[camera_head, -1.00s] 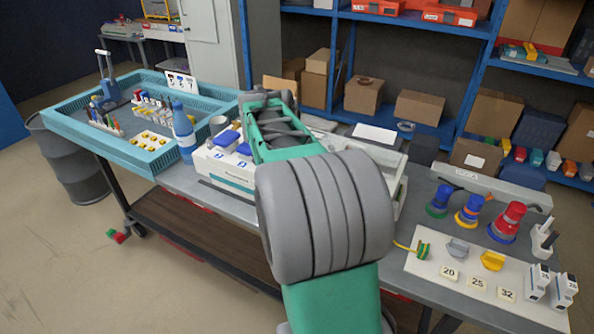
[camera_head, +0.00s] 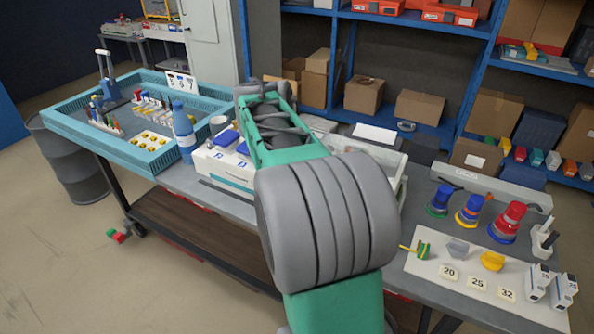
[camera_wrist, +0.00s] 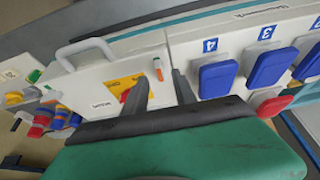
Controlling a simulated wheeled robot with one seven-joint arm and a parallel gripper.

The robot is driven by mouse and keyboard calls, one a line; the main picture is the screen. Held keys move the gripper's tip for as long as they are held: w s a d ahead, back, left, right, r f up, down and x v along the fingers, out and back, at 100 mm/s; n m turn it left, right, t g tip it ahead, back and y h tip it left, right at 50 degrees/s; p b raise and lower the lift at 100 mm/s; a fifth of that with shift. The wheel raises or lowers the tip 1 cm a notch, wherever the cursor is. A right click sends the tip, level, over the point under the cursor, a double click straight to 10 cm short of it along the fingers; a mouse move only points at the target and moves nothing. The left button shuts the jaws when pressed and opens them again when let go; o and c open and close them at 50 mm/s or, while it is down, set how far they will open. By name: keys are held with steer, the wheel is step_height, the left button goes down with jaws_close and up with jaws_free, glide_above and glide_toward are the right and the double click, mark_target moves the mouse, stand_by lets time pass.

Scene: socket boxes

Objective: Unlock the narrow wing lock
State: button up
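In the wrist view, a white box panel (camera_wrist: 88,88) with a grey handle carries a yellow plate (camera_wrist: 112,88) with a red part, partly covered by my left finger. To its right is a small upright orange piece with a green-and-white end (camera_wrist: 157,68). I cannot tell for sure which part is the narrow wing lock. My gripper (camera_wrist: 160,77) is open, its two dark fingers pointing at the panel, with the orange piece showing between and beyond their tips. No contact is visible. In the head view my arm hides the gripper.
Beside the panel stands a white socket box (camera_wrist: 188,60) with blue lids (camera_wrist: 218,78), numbered, and a red cover (camera_wrist: 275,105).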

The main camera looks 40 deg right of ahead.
steer(key=v, duration=0.5)
steer(key=shift+a+r, duration=0.1)
steer(key=shift+r, duration=0.15)
steer(key=s+a+f+n+y, duration=0.2)
steer(key=s+a+f+n, duration=0.1)
steer(key=a+f+n, duration=0.65)
steer(key=s+a+f+n+y+p, duration=0.1)
steer(key=s+a+f, duration=0.1)
steer(key=s+a, duration=0.35)
steer(key=s+a+f+n+y+p, duration=0.1)
steer(key=s+a+f+n, duration=0.1)
steer(key=a, duration=0.6)
steer(key=a+r+n+t, duration=0.1)
steer(key=a+r+n, duration=0.1)
steer(key=a+r, duration=0.2)
steer(key=shift+w+a+r+t, duration=0.25)
steer(key=shift+w+a+t, duration=0.15)
steer(key=shift+w+a, duration=0.05)
